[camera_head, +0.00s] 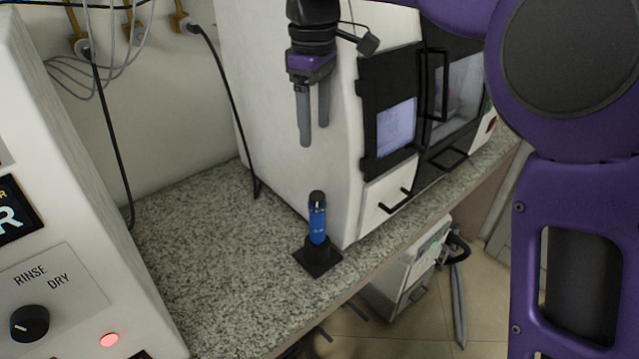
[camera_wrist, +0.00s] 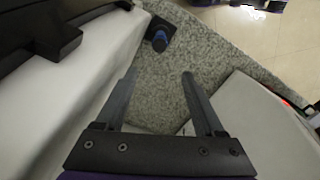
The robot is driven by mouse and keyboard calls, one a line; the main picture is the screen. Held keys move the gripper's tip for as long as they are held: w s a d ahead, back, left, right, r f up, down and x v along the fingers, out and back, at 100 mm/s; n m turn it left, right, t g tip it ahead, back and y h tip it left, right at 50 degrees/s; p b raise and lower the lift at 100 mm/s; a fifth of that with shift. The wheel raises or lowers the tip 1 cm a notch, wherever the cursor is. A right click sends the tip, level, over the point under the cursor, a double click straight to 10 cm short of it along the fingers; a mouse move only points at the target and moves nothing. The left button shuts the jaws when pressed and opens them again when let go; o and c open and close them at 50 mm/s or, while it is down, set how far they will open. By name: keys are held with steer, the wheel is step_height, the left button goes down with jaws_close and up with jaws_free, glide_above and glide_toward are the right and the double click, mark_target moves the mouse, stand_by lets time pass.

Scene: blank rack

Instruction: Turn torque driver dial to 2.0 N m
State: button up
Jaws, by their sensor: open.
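The torque driver (camera_head: 317,224) is a blue handle with a black top, standing upright in a square black base (camera_head: 318,256) on the speckled counter. In the wrist view the driver (camera_wrist: 159,41) shows from above, beyond the fingertips and between their lines, nearer the left finger. My gripper (camera_head: 314,135) hangs pointing down above the driver, with clear space between them. Its two grey fingers are apart and empty, as the wrist view also shows (camera_wrist: 159,73). The dial setting is too small to read.
A white machine (camera_head: 290,110) with a screen and door handles stands close behind the driver. A panel with a RINSE/DRY knob (camera_head: 30,323) stands at left. The counter (camera_head: 210,240) is clear between them; its front edge runs near the driver base. Cables hang at the wall.

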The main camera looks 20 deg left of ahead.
mark_target(316, 195)
step_height(316, 195, down, 16)
steer(key=b, duration=0.2)
steer(key=shift+w+r+b, duration=0.15)
steer(key=shift+r+b, duration=0.1)
steer(key=shift+b, duration=0.1)
jaws_close()
